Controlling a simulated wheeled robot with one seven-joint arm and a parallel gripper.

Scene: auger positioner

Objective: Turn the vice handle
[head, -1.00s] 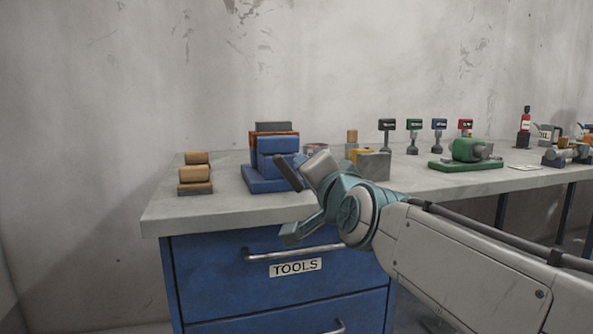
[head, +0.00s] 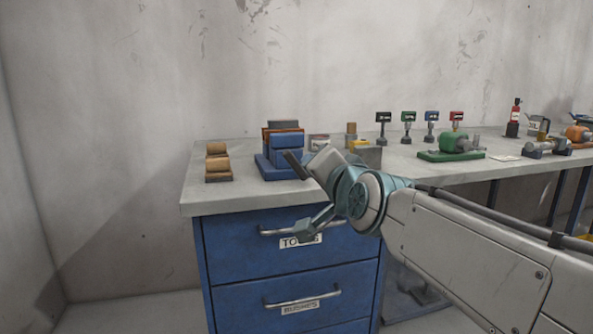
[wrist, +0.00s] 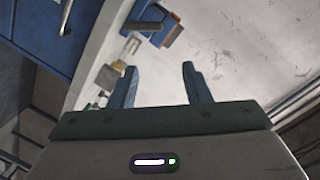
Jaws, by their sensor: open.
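The vice (head: 286,151) is a blue block-shaped body with orange-brown jaw faces and a grey back part on a blue base. It stands on the left part of the bench top in the head view. I cannot make out its handle; my gripper covers the vice's lower right edge. My gripper (head: 298,198) is open and empty in front of the bench edge, one finger overlapping the vice in the picture. In the wrist view the gripper (wrist: 158,80) has both fingers apart with nothing between them. A blue and orange-brown object at the top there looks like the vice (wrist: 168,32).
The grey bench top (head: 222,192) sits over a blue drawer cabinet (head: 240,265) with protruding handles. Brown blocks (head: 218,163) lie left of the vice. A grey block with yellow (head: 368,155), small signs and a green machine (head: 453,147) stand to the right.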

